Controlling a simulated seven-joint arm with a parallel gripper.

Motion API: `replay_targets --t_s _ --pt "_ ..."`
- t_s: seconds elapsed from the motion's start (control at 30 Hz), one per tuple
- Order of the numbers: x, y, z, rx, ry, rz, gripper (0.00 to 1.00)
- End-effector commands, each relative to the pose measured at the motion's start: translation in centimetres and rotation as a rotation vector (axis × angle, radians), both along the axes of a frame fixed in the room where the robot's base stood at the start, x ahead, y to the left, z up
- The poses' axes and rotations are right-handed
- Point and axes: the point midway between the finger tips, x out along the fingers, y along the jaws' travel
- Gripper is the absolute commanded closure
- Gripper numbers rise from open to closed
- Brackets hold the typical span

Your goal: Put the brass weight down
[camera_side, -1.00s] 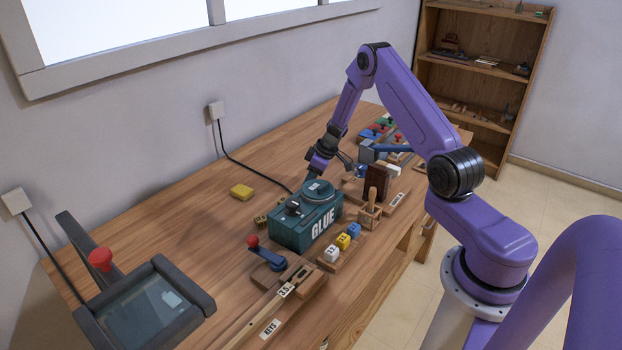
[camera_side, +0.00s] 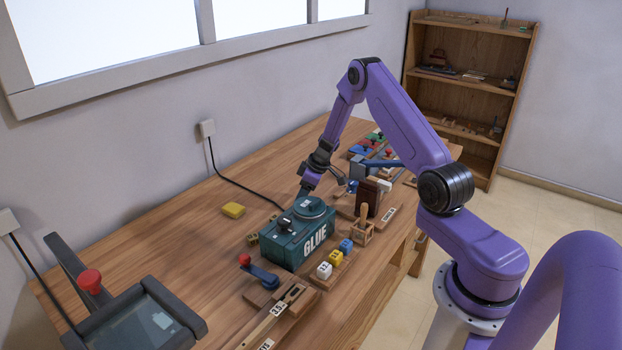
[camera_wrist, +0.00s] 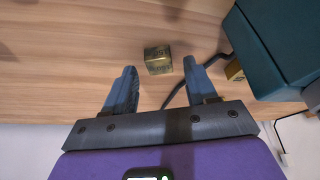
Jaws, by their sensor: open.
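A small brass weight (camera_wrist: 158,60) with dark markings sits on the wooden table in the wrist view. My gripper (camera_wrist: 159,66) is open, with its two blue-grey fingers apart on either side of the weight in the picture. I see no finger touching it. A second brass block (camera_wrist: 235,70) shows partly beside the dark green glue box (camera_wrist: 262,50). In the side view my gripper (camera_side: 303,191) is at the far side of the glue box (camera_side: 297,233), with its fingertips partly hidden. A brass-coloured block (camera_side: 253,239) lies left of the box there.
A yellow block (camera_side: 233,210) lies on the open left part of the table (camera_side: 175,260). A black cable (camera_side: 235,180) runs from the wall towards the glue box. A blue lever (camera_side: 262,275), coloured cubes (camera_side: 335,257) and a wooden stand (camera_side: 363,230) crowd the front edge.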

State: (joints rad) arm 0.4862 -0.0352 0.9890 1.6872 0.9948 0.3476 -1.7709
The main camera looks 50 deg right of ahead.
Motion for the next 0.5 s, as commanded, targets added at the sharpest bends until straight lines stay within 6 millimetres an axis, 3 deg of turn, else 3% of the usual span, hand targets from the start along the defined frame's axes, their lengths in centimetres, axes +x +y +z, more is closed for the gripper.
replay_targets --t_s 0.5 --pt "-3.1 -1.4 8.1 -0.001 -0.004 -0.002 0.43"
